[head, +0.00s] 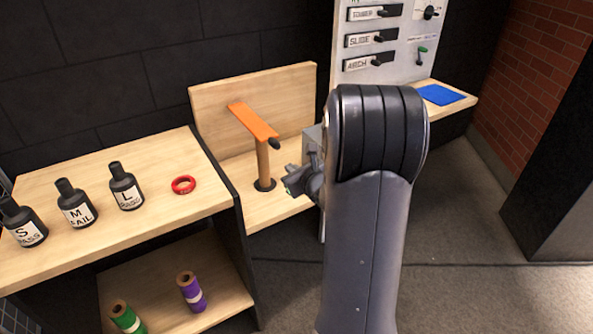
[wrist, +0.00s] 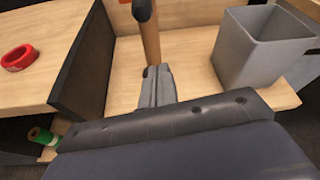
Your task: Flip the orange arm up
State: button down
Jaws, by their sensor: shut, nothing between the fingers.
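The orange arm (head: 253,122) is a flat bar on top of a wooden post (head: 263,164), with a black knob (head: 274,144) at its near right end. It tilts down from the upper left toward the knob. The post stands in a black base ring on a wooden shelf with a backboard. My gripper (head: 290,181) is just right of the post and below the knob, partly hidden by my arm. In the wrist view my gripper (wrist: 154,72) is shut and empty, its tips close to the foot of the post (wrist: 148,40); I cannot tell if they touch.
A grey bin (wrist: 257,48) stands right of the post. The left table (head: 150,160) holds a red ring (head: 183,185) and labelled black bottles (head: 124,186). A dark side panel (wrist: 82,62) divides table and shelf. A switch panel (head: 385,40) rises behind.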

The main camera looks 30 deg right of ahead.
jog(key=shift+w+a+r+p, duration=0.1)
jog(key=shift+w+r+p, duration=0.3)
jog(key=shift+w, duration=0.4)
jog(key=shift+w+a+r+p, duration=0.15)
jog(key=shift+w+r+p, duration=0.25)
jog(key=shift+w, duration=0.35)
jog(key=shift+w+a+r+p, duration=0.1)
jog(key=shift+w+r+p, duration=0.25)
jog(key=shift+w, duration=0.45)
jog(key=shift+r, duration=0.15)
